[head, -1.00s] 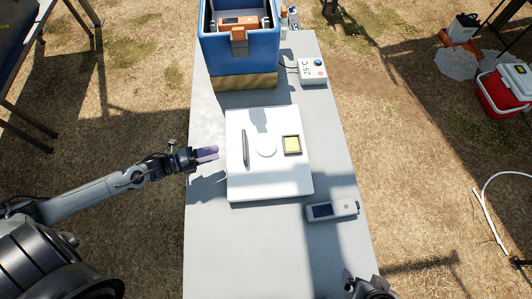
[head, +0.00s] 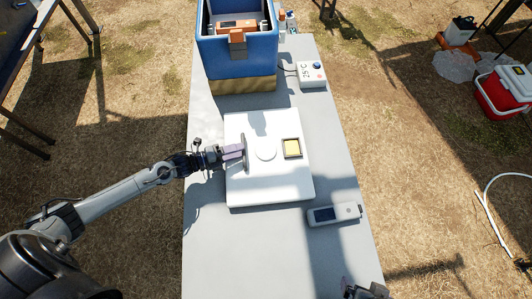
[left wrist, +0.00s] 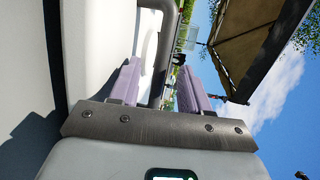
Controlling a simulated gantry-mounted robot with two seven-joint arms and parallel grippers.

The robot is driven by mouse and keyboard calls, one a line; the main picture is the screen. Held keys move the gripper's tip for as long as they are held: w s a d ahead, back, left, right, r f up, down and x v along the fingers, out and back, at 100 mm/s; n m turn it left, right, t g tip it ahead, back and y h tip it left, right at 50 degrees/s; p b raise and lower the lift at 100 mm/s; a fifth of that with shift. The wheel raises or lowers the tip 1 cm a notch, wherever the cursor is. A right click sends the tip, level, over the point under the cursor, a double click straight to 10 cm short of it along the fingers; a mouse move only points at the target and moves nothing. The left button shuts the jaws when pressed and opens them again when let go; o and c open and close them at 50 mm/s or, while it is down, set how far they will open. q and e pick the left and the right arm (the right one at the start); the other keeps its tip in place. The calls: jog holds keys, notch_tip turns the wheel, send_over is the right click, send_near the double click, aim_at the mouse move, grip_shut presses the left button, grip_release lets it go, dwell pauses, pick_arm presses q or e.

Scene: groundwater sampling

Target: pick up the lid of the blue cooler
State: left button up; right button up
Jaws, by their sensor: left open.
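The white lid (head: 270,188) lies flat on the grey table in front of the open blue cooler (head: 235,55). It has a dark bar handle (head: 245,162) on its left side, a round disc (head: 265,148) and a yellow square (head: 291,147). My left gripper (head: 238,152) is at the handle, coming from the left. In the left wrist view its purple fingers (left wrist: 158,85) are apart, with the grey handle (left wrist: 162,50) standing between them. Whether either finger touches the bar is unclear. My right gripper (head: 368,291) is partly visible at the bottom edge; its jaws are unclear.
A handheld meter (head: 334,214) lies right of the lid. A white box with a display (head: 311,74) sits near the cooler. The table's front part (head: 245,255) is clear. A red cooler (head: 503,90) stands on the ground at right.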

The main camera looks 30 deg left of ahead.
pick_arm(q)
jog(key=shift+w+d, duration=0.25)
jog(key=shift+w, duration=0.1)
jog(key=shift+f, duration=0.1)
grip_shut()
dwell(1.1)
